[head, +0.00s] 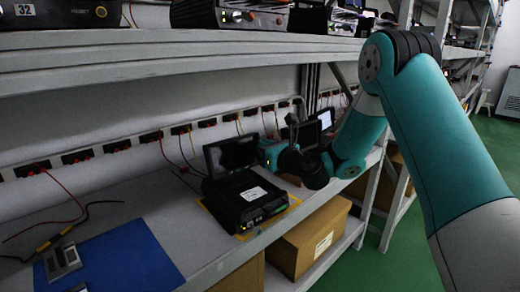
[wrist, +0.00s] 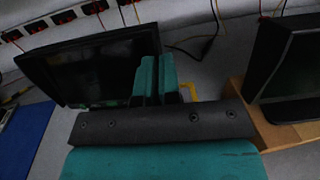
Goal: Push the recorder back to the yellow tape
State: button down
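The recorder (head: 246,200) is a black box with a white label and a raised, tilted screen (head: 232,154). It sits on the grey shelf, near the front edge. Yellow tape (head: 292,203) shows on the shelf around its base, and a piece shows in the wrist view (wrist: 189,90). My gripper (head: 268,152) is just right of the screen, above the back of the box. In the wrist view its two teal fingers (wrist: 155,78) are together with nothing between them, in front of the screen's right part (wrist: 92,66). Whether they touch it I cannot tell.
A blue mat (head: 112,262) with small grey devices lies left on the shelf. Another screen (head: 325,118) stands to the right. A row of sockets with red and yellow leads (head: 150,137) lines the back. An upper shelf (head: 180,50) runs above; cardboard boxes (head: 312,238) stand below.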

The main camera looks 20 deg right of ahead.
jog(key=shift+w+d, duration=0.25)
jog(key=shift+d, duration=0.3)
jog(key=shift+w+d, duration=0.25)
jog(key=shift+d, duration=0.25)
jog(key=c, duration=1.2)
grip_release()
jog(key=shift+c, duration=0.2)
jog(key=shift+s, duration=0.1)
jog(key=b+v, duration=1.2)
jog(key=v, duration=0.5)
jog(key=shift+s+a, duration=0.1)
jog(key=shift+s, duration=0.05)
